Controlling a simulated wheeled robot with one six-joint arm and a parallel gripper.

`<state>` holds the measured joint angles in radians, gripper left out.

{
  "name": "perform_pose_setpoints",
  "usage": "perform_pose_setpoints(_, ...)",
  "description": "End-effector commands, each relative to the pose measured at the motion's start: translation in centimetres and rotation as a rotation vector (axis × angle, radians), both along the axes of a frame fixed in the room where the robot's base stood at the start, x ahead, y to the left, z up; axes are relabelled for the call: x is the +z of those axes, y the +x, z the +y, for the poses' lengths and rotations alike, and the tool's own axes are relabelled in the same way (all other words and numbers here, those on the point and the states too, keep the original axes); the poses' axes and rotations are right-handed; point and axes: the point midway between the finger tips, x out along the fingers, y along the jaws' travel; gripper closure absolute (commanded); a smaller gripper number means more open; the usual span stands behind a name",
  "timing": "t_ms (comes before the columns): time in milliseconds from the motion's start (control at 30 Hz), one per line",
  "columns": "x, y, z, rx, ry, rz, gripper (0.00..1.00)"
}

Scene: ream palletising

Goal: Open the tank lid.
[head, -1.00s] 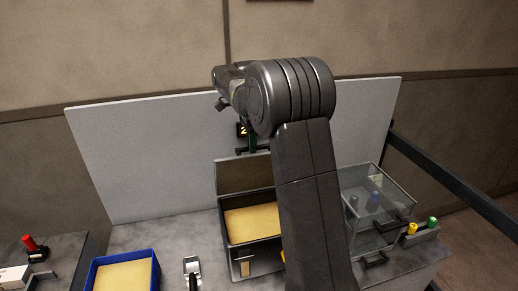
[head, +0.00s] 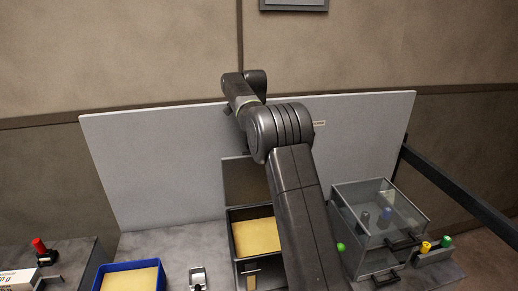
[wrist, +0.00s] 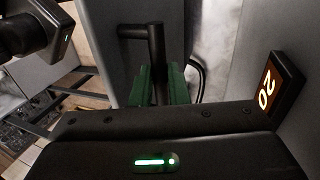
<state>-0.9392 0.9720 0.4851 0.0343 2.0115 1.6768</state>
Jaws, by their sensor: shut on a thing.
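In the wrist view, the green fingers of my gripper (wrist: 160,84) are shut on a black bar-shaped handle (wrist: 142,31), its stem between them. In the head view my arm hides the fingers and the held part. A clear box (head: 375,226) with dark-edged walls and black handles stands at the right of the bench; its top looks closed. Coloured bottles show through it. A black box (head: 238,250) with a yellowish bed stands in the middle, with a dark panel (head: 245,183) upright behind it. I cannot tell which part the held handle belongs to.
A blue tray (head: 98,282) with a yellowish bed is at the front left, and a small metal device (head: 197,277) is beside it. A pale backboard (head: 160,160) stands behind the bench. A dark rail (head: 455,188) slopes at the right. A lit display (wrist: 268,86) shows beside my gripper.

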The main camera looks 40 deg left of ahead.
Motion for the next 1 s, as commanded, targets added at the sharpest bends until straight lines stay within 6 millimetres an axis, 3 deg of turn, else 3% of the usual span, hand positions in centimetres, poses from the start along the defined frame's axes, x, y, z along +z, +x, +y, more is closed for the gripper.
perform_pose_setpoints(33, -1.00, -0.06, 0.05, 0.000, -0.008, 0.010, 1.00)
perform_pose_setpoints(233, -1.03, -0.07, 0.05, 0.000, -0.008, 0.010, 1.00)
perform_pose_setpoints(267, -1.03, -0.07, 0.05, 0.000, -0.008, 0.010, 0.80)
perform_pose_setpoints(333, -0.94, -0.06, 0.04, 0.000, -0.007, 0.009, 0.66)
perform_pose_setpoints(367, -0.87, -0.04, 0.04, 0.000, -0.007, 0.009, 0.64)
perform_pose_setpoints(1000, -0.15, -0.18, -0.25, 0.000, 0.007, -0.007, 0.64)
